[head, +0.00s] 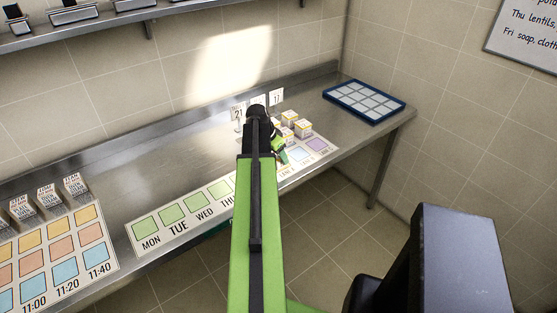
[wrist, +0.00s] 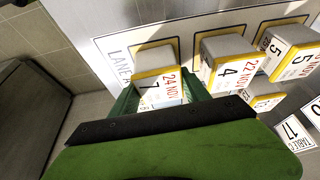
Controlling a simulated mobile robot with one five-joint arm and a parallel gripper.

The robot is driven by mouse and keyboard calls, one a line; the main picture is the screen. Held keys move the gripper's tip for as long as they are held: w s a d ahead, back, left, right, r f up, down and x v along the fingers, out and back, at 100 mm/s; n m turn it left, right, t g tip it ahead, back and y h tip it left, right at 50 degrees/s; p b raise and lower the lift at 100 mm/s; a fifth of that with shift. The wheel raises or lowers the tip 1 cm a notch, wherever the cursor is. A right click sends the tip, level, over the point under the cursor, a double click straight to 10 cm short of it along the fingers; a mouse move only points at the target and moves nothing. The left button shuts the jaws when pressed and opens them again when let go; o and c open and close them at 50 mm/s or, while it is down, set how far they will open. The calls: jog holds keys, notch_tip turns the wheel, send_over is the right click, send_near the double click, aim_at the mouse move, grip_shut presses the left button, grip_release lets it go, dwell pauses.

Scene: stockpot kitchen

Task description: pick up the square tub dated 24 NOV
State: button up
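The square tub dated 24 NOV (wrist: 157,85) has a pale lid, a yellow band and a white label with a 7. In the wrist view it sits at the LANE A end of the card, between the two green fingers of my gripper (wrist: 160,88). The fingers flank it closely on both sides; whether they press on it cannot be told. In the head view my gripper (head: 279,148) is low over the counter by the group of tubs, and my arm hides part of this area.
A tub dated 22 NOV (wrist: 228,62) with a 4 stands close on the right, with more tubs (wrist: 285,55) beyond. A table sign reading 17 (wrist: 297,132) is near them. A blue-rimmed tray (head: 364,101) lies at the counter's right end. A weekday card (head: 185,213) lies left.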

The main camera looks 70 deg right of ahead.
jog(key=c, duration=0.9)
jog(key=shift+r, duration=0.1)
